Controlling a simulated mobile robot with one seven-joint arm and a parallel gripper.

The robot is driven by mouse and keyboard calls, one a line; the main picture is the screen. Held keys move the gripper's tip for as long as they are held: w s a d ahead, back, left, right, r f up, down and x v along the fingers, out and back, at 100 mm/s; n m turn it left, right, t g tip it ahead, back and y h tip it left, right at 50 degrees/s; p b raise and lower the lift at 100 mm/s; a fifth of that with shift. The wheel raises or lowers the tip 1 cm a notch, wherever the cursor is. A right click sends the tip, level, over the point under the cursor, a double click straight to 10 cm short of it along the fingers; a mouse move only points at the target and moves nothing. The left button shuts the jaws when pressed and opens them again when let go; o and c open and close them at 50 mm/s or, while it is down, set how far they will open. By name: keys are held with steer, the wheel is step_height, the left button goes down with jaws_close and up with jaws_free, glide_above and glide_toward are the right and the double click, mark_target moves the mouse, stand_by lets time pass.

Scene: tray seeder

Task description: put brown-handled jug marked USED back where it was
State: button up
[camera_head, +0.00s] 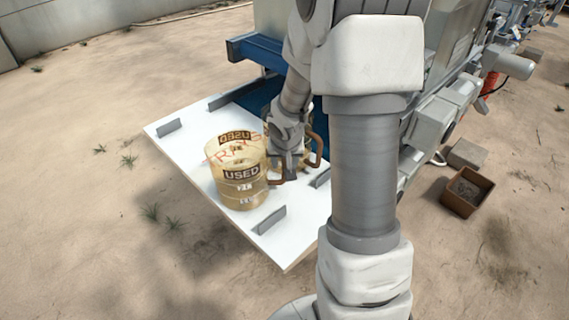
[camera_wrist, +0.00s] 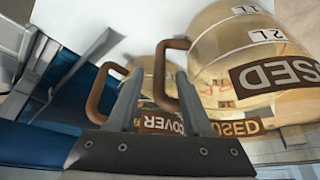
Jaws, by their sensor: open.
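The front jug marked USED (camera_head: 240,188) is clear yellowish with a dark brown label. It stands upright on the white board (camera_head: 172,146), its brown handle to the right. A second, similar jug stands behind it, mostly hidden by my arm, with a brown handle (camera_head: 317,150). In the wrist view, the near jug (camera_wrist: 232,50) fills the upper right, and its brown handle (camera_wrist: 161,75) appears between my open fingers. The other jug (camera_wrist: 147,68), labelled COVER, shows behind the fingers. My gripper (camera_head: 290,176) is open at the front jug's handle; contact is unclear.
The board carries red lettering and grey raised stops (camera_head: 270,219) near its edges. A blue machine frame (camera_head: 258,50) rises behind it. A brown box (camera_head: 467,191) sits on the sandy ground at right. The ground left of the board is open.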

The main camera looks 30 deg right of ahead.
steer(key=p+v, duration=0.2)
steer(key=v, duration=0.7)
steer(key=shift+p, duration=0.4)
